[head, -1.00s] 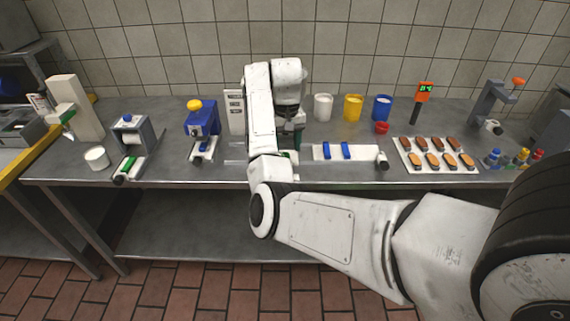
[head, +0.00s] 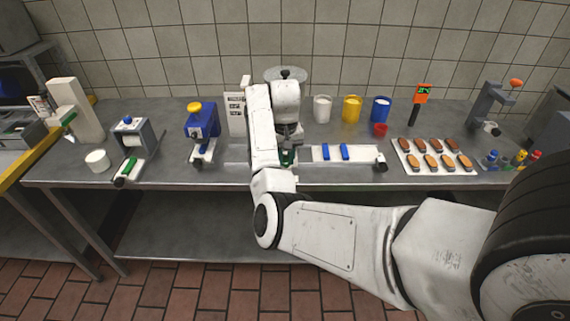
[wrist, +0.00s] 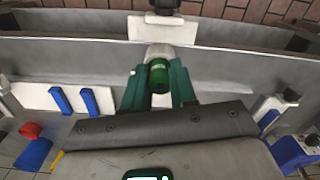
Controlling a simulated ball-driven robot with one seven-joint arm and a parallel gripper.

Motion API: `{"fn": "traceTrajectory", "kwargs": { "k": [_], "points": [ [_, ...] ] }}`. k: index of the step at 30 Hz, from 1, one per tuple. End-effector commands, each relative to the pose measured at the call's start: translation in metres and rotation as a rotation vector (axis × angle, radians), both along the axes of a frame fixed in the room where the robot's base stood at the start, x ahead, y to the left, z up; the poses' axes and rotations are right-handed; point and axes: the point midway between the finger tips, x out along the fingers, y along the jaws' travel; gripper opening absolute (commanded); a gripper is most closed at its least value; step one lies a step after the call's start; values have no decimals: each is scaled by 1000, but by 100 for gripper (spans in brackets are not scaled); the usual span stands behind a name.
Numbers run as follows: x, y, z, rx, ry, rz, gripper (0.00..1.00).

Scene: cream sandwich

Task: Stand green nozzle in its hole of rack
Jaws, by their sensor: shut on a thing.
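My gripper (wrist: 158,88) points down over the middle of the bench, its green fingers shut on the green nozzle (wrist: 159,72). The nozzle is a short dark green cylinder, with a pale grey rounded part just beyond it in the wrist view. My arm mostly hides the gripper in the head view, where green fingertips (head: 288,157) show low near the bench top. A small rack (head: 508,168) with blue, yellow and red pieces stands at the far right, well away from my gripper. Its holes are too small to make out.
A white plate with two blue bars (head: 345,152) lies just right of my gripper. A tray of brown and orange pieces (head: 462,169), cups (head: 353,108) and an orange-topped device (head: 422,94) stand farther right. A blue machine (head: 203,119) is to the left.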

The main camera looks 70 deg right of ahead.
Motion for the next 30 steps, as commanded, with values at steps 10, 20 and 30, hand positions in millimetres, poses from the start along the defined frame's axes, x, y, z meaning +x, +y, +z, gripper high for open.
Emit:
{"fn": "traceTrajectory", "kwargs": {
  "k": [10, 20, 30],
  "points": [
    [0, 0, 0, 0, 0, 0, 0],
    [0, -1, 9, -2, -1, -1, 0],
    [-19, 12, 69, -1, -6, 0, 0]
  ]
}}
